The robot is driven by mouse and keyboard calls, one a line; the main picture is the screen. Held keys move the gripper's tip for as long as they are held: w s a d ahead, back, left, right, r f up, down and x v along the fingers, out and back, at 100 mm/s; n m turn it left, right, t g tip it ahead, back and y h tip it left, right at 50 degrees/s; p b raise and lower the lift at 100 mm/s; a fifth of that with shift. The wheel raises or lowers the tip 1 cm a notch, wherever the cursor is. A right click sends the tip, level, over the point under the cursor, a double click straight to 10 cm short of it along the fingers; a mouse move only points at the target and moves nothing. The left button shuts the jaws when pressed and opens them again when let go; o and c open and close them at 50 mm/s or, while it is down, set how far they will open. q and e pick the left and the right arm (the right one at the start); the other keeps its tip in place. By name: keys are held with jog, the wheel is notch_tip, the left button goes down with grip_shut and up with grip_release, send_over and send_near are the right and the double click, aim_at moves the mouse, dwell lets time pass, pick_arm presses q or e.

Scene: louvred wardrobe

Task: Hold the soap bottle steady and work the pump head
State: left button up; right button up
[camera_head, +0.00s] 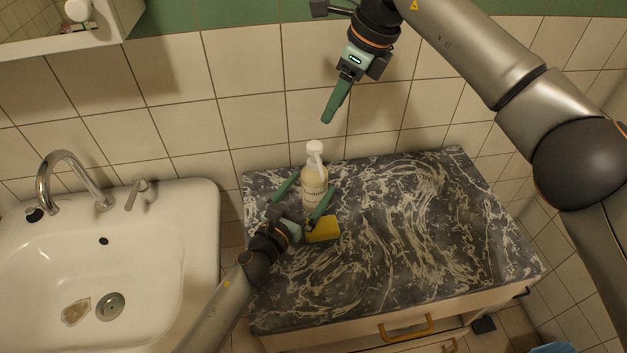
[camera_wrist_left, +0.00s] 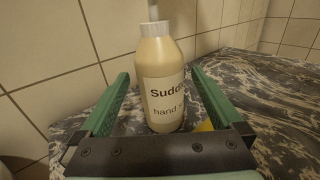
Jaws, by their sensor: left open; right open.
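The soap bottle (camera_head: 314,187) stands upright on the dark marbled counter, cream with a white label and a white pump head (camera_head: 314,148). In the left wrist view the bottle (camera_wrist_left: 162,75) stands between the fingers, with gaps on both sides; the top of its pump is cut off. My left gripper (camera_head: 306,192) is open, one finger on each side of the bottle, low near the counter. My right gripper (camera_head: 328,120) is above the pump head and slightly to its right, pointing down, apart from it. Its fingers overlap in this view, and it holds nothing visible.
A yellow sponge (camera_head: 323,230) lies on the counter (camera_head: 420,220) just in front of the bottle, beside my left gripper. A white sink (camera_head: 150,270) with a chrome tap (camera_head: 75,175) is at the left. The tiled wall is close behind. The counter's right side is clear.

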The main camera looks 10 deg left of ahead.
pick_arm(q)
jog(key=shift+x, duration=1.15)
